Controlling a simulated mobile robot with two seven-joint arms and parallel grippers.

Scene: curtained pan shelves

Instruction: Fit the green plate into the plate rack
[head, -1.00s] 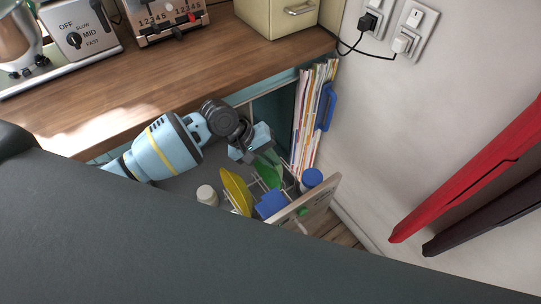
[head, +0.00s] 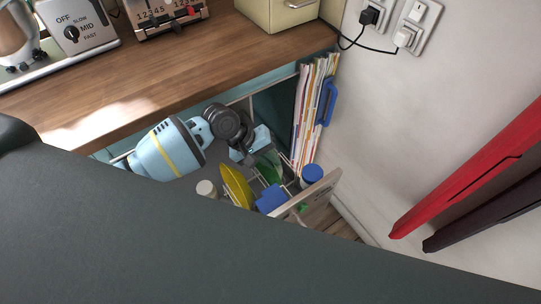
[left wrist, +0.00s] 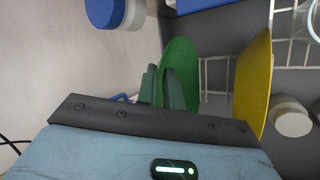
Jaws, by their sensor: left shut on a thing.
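My left gripper (head: 258,156) is over the low shelf area and is shut on the green plate (head: 274,164). In the left wrist view the gripper (left wrist: 163,92) has its fingers at the edge of the green plate (left wrist: 181,68), which stands roughly on edge. The wire plate rack (head: 258,187) is below and beside it; its wires also show in the left wrist view (left wrist: 215,58). A yellow plate (head: 235,186) stands in the rack, apart from the green one. I cannot tell whether the green plate touches the rack floor. My right gripper is not in view.
A blue item (head: 271,200) and a blue-lidded jar (head: 312,174) are close by, near a pale front panel (head: 312,199). A white-lidded jar (head: 206,188) stands left of the yellow plate. Upright folders (head: 309,110) are behind. The wooden counter (head: 170,85) overhangs.

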